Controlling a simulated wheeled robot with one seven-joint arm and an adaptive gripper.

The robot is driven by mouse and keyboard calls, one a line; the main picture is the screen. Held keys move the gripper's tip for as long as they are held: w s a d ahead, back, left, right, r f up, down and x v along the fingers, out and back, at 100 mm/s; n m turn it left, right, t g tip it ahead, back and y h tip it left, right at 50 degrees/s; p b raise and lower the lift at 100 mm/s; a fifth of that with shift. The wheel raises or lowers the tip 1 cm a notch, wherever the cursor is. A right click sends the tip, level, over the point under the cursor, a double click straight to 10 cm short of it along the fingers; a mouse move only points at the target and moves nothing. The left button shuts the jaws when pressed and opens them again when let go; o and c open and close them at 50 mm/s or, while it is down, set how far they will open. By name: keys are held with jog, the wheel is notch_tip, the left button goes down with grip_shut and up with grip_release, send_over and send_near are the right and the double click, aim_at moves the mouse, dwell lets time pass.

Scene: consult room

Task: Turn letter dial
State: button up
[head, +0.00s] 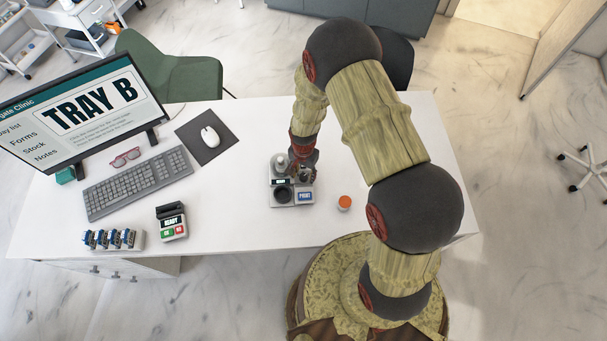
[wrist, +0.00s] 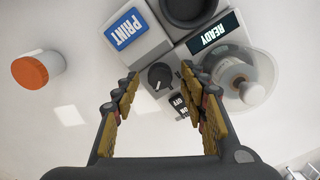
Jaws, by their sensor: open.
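A grey and white label machine (head: 277,204) stands on the white desk, with a blue PRINT button (wrist: 126,27), a READY display (wrist: 212,33) and a dark round well (wrist: 190,8). A round dark knob (wrist: 160,76) with a pale pointer mark sits on its face in the wrist view; any letters around it are too small to read. My gripper (wrist: 160,71) is open, its fingertips on either side of the knob, with no clear contact visible. In the head view my gripper (head: 303,172) is over the machine's back part and hides the knob.

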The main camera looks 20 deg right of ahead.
jog(key=shift+f, duration=0.25)
jog(key=shift+c, duration=0.4)
grip_shut()
